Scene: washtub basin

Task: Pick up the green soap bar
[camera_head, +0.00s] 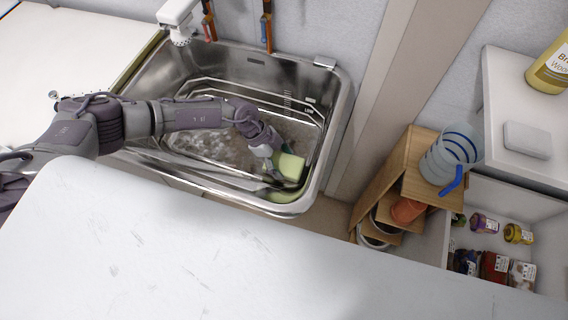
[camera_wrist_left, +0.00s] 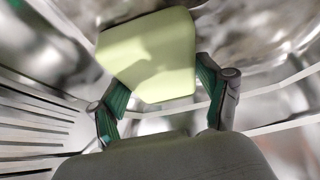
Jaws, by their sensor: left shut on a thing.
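The green soap bar (camera_head: 290,167) is a pale green block inside the metal washtub basin (camera_head: 341,112), toward its right front part. My left gripper (camera_head: 277,162) reaches into the basin from the left and is shut on the soap bar. In the left wrist view the soap bar (camera_wrist_left: 148,55) sits between the two green-padded fingers (camera_wrist_left: 161,92). I cannot tell whether the bar touches the basin floor. My right gripper is not in view.
A wire rack (camera_head: 203,80) lies inside the basin. A white faucet (camera_head: 178,20) stands at its back edge. A white counter (camera_head: 150,250) fills the front.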

